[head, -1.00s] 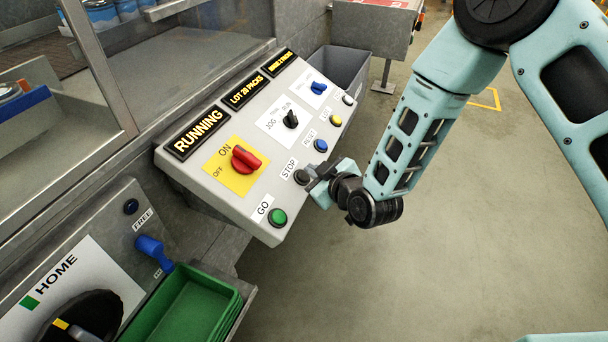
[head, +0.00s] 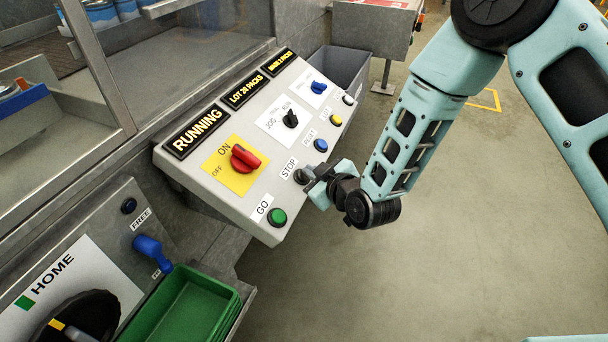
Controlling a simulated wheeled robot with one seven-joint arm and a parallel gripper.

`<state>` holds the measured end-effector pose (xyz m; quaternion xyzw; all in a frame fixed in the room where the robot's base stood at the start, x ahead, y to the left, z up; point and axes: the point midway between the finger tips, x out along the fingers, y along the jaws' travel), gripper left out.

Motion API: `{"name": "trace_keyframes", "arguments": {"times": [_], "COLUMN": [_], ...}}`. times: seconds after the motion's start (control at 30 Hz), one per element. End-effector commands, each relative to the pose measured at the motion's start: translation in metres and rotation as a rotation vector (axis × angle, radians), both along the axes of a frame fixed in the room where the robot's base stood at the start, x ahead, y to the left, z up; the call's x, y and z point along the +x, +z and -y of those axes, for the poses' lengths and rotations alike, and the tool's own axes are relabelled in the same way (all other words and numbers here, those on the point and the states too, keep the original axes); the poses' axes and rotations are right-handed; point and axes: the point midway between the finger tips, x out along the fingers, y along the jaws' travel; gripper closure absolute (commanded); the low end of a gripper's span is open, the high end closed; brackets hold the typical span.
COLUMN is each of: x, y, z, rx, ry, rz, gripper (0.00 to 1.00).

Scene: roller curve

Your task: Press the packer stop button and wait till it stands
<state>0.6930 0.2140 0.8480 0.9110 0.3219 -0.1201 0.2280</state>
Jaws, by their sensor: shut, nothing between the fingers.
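The packer's control panel (head: 222,199) is a sloped light grey console. The stop button (head: 300,176) is dark and sits by the STOP label (head: 289,168). My gripper (head: 308,181) is shut and empty, its tip at the stop button and partly covering it. I cannot tell whether it touches or pushes the button in.
The green GO button (head: 277,217) is just below and left of my gripper, the blue RESET button (head: 320,145) above. A red ON/OFF switch (head: 243,157) sits on yellow. A green bin (head: 231,309) and blue lever (head: 150,250) are lower left. Floor at right is clear.

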Motion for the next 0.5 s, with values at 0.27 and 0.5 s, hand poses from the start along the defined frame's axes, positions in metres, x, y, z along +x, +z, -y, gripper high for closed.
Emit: {"name": "trace_keyframes", "arguments": {"times": [0.27, 0.5], "x": [0.0004, 0.0009], "y": [-0.0024, -0.0049], "z": [-0.0012, -0.0025], "rx": [0.0, 0.0], "ry": [0.0, 0.0], "rz": [0.0, 0.0], "gripper": [1.0, 1.0]}}
